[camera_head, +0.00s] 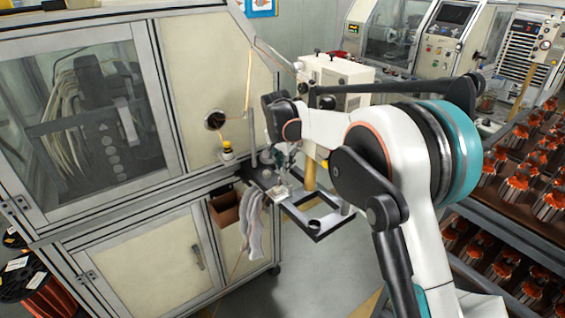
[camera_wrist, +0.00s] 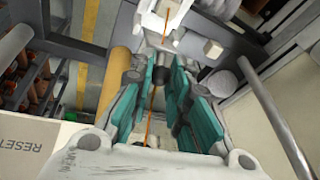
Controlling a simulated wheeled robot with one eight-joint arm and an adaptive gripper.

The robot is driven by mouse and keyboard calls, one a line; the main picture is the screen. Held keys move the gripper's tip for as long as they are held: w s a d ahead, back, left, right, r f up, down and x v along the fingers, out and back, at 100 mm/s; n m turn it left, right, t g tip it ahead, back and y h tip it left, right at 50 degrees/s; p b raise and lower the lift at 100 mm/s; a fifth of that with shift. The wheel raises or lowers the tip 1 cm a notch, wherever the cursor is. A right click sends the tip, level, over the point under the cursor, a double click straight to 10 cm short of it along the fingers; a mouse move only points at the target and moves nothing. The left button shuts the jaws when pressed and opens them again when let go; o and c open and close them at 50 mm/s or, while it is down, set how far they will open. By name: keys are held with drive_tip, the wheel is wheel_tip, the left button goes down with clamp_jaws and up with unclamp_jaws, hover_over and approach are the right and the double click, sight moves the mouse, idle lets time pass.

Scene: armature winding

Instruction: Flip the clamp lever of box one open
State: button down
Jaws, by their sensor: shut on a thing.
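My gripper (camera_head: 284,162) points down beside the front of the large cream machine, above a small stand. In the wrist view my gripper (camera_wrist: 160,80) shows its teal finger pads on both sides of a small dark knob (camera_wrist: 158,77). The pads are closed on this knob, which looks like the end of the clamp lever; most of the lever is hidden. A white clamp body (camera_wrist: 172,14) with an orange wire through it lies just beyond the fingertips. In the head view the lever is too small to make out, and no label marks box one.
Grey gloves (camera_head: 252,222) hang beside a brown bin (camera_head: 224,207). A grey post (camera_wrist: 278,115) rises close by in the wrist view. Racks of orange-wound armatures (camera_head: 520,180) fill the right side.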

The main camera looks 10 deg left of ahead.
idle(0.4)
drive_tip(key=c, duration=1.5)
unclamp_jaws()
drive_tip(key=v, duration=1.2)
drive_tip(key=shift+w+d, duration=0.1)
drive_tip(key=shift+w, duration=0.05)
